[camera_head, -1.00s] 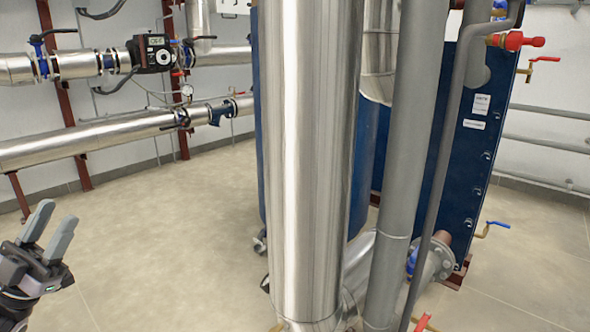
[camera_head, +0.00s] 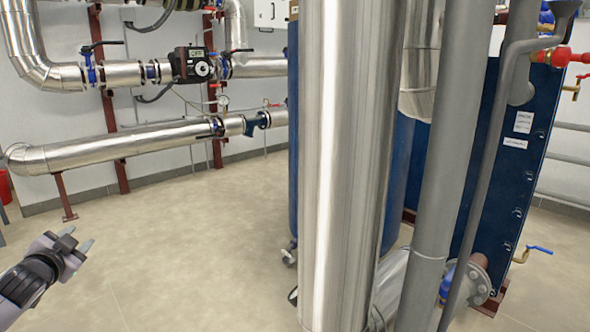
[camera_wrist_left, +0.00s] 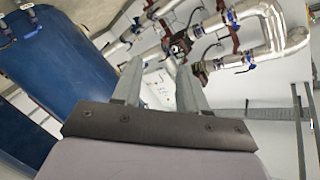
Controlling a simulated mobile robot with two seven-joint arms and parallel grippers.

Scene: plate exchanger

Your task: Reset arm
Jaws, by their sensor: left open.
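My left gripper (camera_head: 80,246) is at the lower left of the head view, above the bare floor. It is empty and touches nothing there. In the left wrist view its two grey fingers (camera_wrist_left: 158,88) stand apart with nothing between them. Behind them are silver pipes and a blue tank. My right gripper is in neither view.
A large silver pipe (camera_head: 345,160) and a grey pipe (camera_head: 435,170) stand upright in the middle. Behind them are a blue tank (camera_head: 396,190) and a dark blue plate exchanger (camera_head: 510,160). Silver pipes with a pump (camera_head: 190,65) run along the back wall. The floor (camera_head: 200,240) at left is clear.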

